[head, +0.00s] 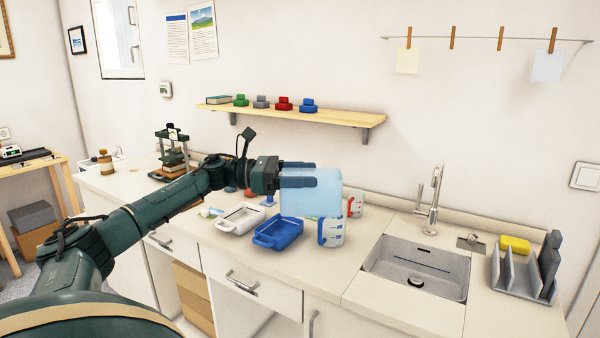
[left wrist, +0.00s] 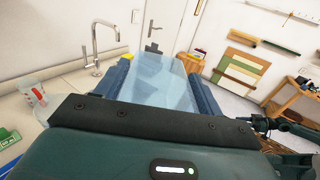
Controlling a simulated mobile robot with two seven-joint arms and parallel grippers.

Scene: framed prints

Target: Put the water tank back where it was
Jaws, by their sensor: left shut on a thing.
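The water tank (head: 318,193) is a clear, light blue box. My left gripper (head: 300,182) is shut on it, with one finger along its upper part and one along its near side. It is held in the air above the counter, over the area of the blue tray and the measuring jug. In the left wrist view the tank (left wrist: 160,85) lies between the two blue-grey fingers (left wrist: 160,88). My right gripper is not in view. The place where the tank stood before cannot be made out.
On the counter (head: 385,322) below stand a white tray (head: 240,218), a blue tray (head: 278,236) and a measuring jug (head: 331,228). A sink (head: 415,268) with a tap (head: 431,200) and a grey rack (head: 520,275) lie to the right. A wooden shelf (head: 330,117) hangs behind.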

